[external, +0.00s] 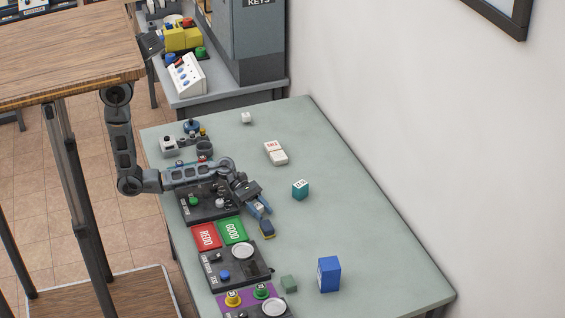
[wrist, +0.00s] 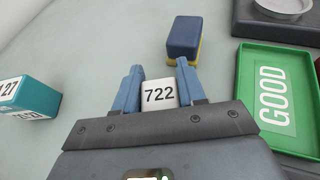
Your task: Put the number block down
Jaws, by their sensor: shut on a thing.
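My gripper (external: 260,207) reaches over the grey-green table beside the green tray. In the wrist view my gripper (wrist: 158,78) has its two blue fingers on either side of a white number block (wrist: 159,95) marked 722, and it is shut on that block. In the external view the held block is mostly hidden by the gripper. A teal number block (external: 300,189) sits on the table to the right of the gripper; it also shows at the left of the wrist view (wrist: 28,97). I cannot tell how high the held block is above the table.
A dark blue and yellow block (external: 267,229) lies just beyond the fingertips. The green GOOD tray (external: 232,231) and red REDO tray (external: 206,236) lie to the left. A tall blue block (external: 329,274) stands toward the front. The table's right side is mostly clear.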

